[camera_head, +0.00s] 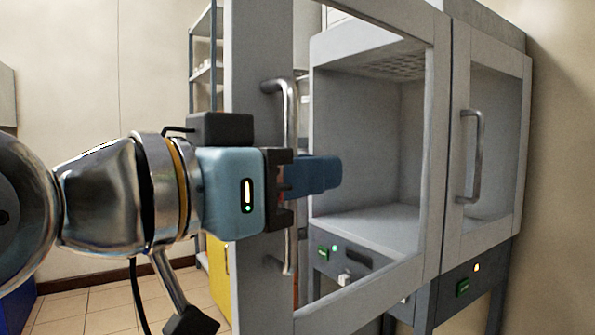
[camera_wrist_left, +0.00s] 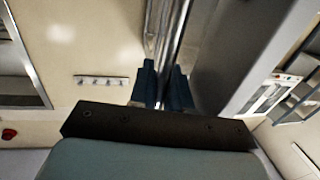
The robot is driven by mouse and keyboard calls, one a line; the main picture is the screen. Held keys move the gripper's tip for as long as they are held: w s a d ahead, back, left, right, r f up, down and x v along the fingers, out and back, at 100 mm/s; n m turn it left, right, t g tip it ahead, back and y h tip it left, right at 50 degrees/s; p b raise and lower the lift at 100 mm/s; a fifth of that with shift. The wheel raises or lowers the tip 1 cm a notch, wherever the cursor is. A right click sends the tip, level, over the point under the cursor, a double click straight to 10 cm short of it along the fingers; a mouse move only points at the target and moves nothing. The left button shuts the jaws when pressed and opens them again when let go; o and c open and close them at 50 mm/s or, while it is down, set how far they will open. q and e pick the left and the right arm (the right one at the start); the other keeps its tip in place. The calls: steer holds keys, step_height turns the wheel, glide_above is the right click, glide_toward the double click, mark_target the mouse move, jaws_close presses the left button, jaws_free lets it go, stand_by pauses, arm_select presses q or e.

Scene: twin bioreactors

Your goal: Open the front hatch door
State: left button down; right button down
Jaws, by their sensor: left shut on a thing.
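The front hatch door (camera_head: 262,215) is a grey frame with a large clear pane. It stands swung out at an angle from the left chamber (camera_head: 370,135), whose interior shows through the pane. Its metal bar handle (camera_head: 290,105) runs upright on the door's left side and also shows in the left wrist view (camera_wrist_left: 165,35). My left gripper (camera_head: 312,174) is shut on this handle, near its middle. In the left wrist view its two dark blue fingers (camera_wrist_left: 162,85) lie on both sides of the bar. My right gripper is not in view.
A second chamber door with its own handle (camera_head: 472,155) is closed at the right. Control panels with lit indicators (camera_head: 335,255) sit below the chambers. A shelf rack (camera_head: 206,60) and a yellow cabinet (camera_head: 218,270) stand behind the door. Tiled floor (camera_head: 110,305) is open at lower left.

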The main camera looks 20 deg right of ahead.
arm_select(q)
steer(key=shift+r, duration=0.1)
steer(key=c, duration=1.5)
jaws_free()
steer(key=shift+o, duration=0.3)
steer(key=shift+d, duration=0.1)
steer(key=b+v, duration=0.3)
steer(key=v, duration=1)
steer(key=shift+a, duration=0.35)
steer(key=shift+s, duration=0.15)
